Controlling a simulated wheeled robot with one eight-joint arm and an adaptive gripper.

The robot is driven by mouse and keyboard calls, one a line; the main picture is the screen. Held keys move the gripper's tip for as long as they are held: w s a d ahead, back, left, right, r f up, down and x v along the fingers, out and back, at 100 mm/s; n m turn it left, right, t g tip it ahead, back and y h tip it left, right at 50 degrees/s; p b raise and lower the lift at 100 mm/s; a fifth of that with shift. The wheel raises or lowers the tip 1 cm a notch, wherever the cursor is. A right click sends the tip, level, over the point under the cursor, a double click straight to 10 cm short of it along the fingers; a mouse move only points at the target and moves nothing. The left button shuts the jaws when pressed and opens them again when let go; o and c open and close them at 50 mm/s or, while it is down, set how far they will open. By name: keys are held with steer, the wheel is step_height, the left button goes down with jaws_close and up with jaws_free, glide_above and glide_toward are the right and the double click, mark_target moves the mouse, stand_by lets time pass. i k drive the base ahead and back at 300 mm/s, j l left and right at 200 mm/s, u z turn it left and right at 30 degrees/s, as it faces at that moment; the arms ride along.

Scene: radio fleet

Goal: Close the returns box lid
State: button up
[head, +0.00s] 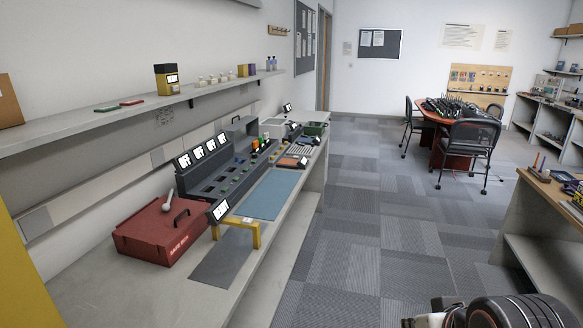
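No box in view carries a label that I can read as returns. A red box (162,232) with a black handle and pale lettering on its front sits at the near left of the long counter; its top looks shut, with a grey knobbed object on it. Part of my arm shows at the bottom right, over the floor and away from both boxes. My gripper's fingers are not visible.
The long grey counter (100,300) holds a charger console (205,180), a blue mat (268,195) and a yellow stand (255,236). A shelf (60,132) runs above. The carpeted aisle (370,215) is clear; chairs and a table stand beyond, a workbench at right.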

mark_target(251, 123)
steer(key=i, duration=1.05)
steer(key=i+l+u, duration=0.1)
steer(key=i, duration=1)
